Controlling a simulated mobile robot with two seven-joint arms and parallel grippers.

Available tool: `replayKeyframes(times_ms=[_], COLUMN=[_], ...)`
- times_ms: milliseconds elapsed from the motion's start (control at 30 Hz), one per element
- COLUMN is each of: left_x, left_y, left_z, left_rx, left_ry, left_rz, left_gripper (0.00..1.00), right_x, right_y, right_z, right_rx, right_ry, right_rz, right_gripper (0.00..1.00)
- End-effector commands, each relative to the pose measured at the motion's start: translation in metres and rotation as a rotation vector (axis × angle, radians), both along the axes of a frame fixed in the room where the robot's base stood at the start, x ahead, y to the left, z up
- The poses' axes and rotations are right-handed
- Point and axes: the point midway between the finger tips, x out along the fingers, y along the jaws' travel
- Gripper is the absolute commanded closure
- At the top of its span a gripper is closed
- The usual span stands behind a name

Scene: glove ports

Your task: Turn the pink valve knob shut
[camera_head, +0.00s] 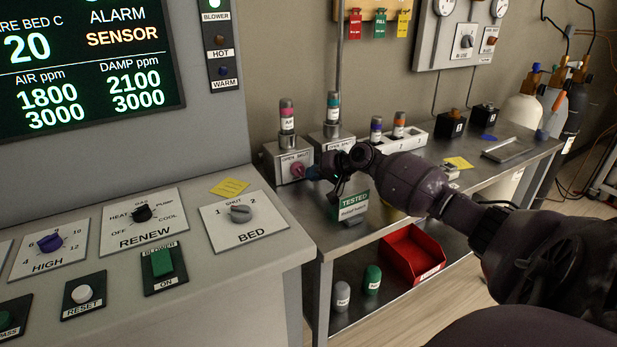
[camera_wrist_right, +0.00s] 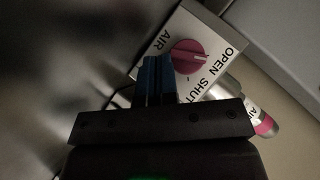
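The pink valve knob (camera_head: 298,170) is on the front of a grey box (camera_head: 273,160) marked OPEN and SHUT, at the left end of the metal bench. In the wrist view the round pink knob (camera_wrist_right: 188,56) shows on the plate marked AIR, OPEN and SHUT. I cannot tell clearly which way it points. My right gripper (camera_head: 313,173) is just right of the knob in the head view. In the wrist view its blue fingers (camera_wrist_right: 158,78) lie side by side with hardly any gap, below and left of the knob, with nothing seen between them. My left gripper is not in view.
A similar valve box (camera_head: 331,138) stands just behind. A green TESTED sign (camera_head: 353,203) stands near my gripper. A control console (camera_head: 200,270) fills the left. A red bin (camera_head: 411,255) sits on the lower shelf.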

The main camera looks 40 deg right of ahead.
Motion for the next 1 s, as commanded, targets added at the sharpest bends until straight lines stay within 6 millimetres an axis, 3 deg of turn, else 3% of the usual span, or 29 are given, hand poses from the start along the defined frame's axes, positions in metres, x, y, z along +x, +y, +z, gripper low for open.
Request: replayKeyframes(times_ms=[467,1000], left_x=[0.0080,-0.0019], left_y=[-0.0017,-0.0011], left_z=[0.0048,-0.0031], left_rx=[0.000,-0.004], left_ry=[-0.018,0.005], left_rz=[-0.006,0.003], left_gripper=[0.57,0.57], right_x=[0.0003,0.0004], right_y=[-0.0075,-0.0081], right_z=[-0.0031,-0.0030], right_rx=[0.000,0.001], right_ry=[0.000,-0.001], right_rz=[0.000,0.001], right_gripper=[1.00,1.00])
